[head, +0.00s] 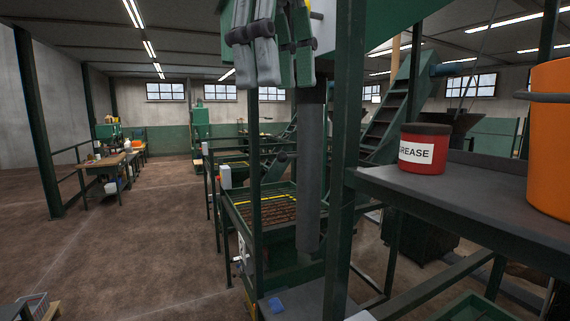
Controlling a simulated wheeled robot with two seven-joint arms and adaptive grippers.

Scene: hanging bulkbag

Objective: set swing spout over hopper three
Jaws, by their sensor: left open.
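A long grey tube, which looks like the swing spout (309,170), hangs almost vertically under a green housing (385,18). Its lower end is in front of the right side of a green open-topped hopper (228,207) with a brown grid and yellow strips. A second similar hopper (236,163) stands behind it. I can read no hopper numbers. My right gripper is not in view.
A dark shelf (460,195) at right bears a red grease tin (424,150) and an orange container (550,140). Green posts and rails crowd the middle; the left floor (130,240) is mostly clear.

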